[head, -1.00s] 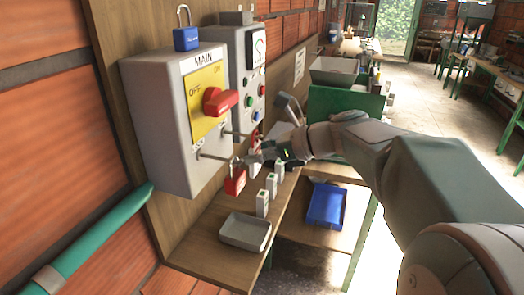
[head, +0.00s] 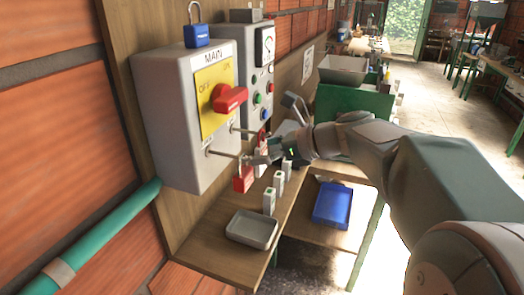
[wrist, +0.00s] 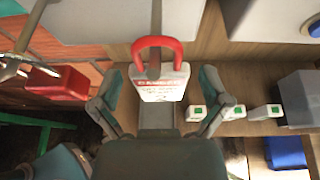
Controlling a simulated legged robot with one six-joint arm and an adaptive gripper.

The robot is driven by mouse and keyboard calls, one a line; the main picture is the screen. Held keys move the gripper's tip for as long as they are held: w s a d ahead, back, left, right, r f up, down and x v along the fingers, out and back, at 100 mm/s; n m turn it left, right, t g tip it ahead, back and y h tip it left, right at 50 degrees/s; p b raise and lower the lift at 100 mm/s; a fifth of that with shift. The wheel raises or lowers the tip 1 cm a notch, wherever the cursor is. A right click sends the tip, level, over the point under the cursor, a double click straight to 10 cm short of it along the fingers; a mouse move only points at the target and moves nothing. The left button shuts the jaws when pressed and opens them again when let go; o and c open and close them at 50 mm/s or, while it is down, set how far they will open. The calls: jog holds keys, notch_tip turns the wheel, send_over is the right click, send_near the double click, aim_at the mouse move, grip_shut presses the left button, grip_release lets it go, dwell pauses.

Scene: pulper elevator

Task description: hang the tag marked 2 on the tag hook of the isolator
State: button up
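The isolator (head: 170,120) is a grey wall box marked MAIN, with a red handle (head: 231,99) on a yellow plate and two thin rods on its front. A white tag with a red loop (wrist: 158,80) hangs upright in the wrist view, with a grey rod running through its loop. Its print starts with DANGER; I cannot read a number. In the head view the tag is small and partly covered by my gripper (head: 270,156). My gripper's fingers stand apart on either side of the tag, with gaps showing. A red padlock (head: 243,179) hangs from the left rod.
Several white blocks with green marks (head: 269,201) stand on the wooden shelf below, beside a grey tray (head: 252,229). A blue bin (head: 332,205) is lower right. A blue padlock (head: 196,35) is on top of the isolator. A grey control box (head: 254,70) stands behind it.

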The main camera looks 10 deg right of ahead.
dwell(0.3)
jog(key=v, duration=1.2)
jog(key=s+a+f+n+g+h, duration=0.3)
jog(key=s+a+f+n+h, duration=0.2)
jog(key=s+a+f+n, duration=0.5)
jog(key=s+d+f+n+h, duration=0.1)
jog(key=s+f+n+h, duration=0.2)
jog(key=n, duration=0.4)
jog(key=s+d+f+n+t+h, duration=0.1)
jog(key=s+f+n+h, duration=0.1)
jog(key=n, duration=0.5)
jog(key=shift+s+d+f+n+h, duration=0.3)
jog(key=shift+s+f+n+h, duration=0.1)
jog(key=shift+f+h, duration=0.15)
jog(key=shift+a, duration=0.1)
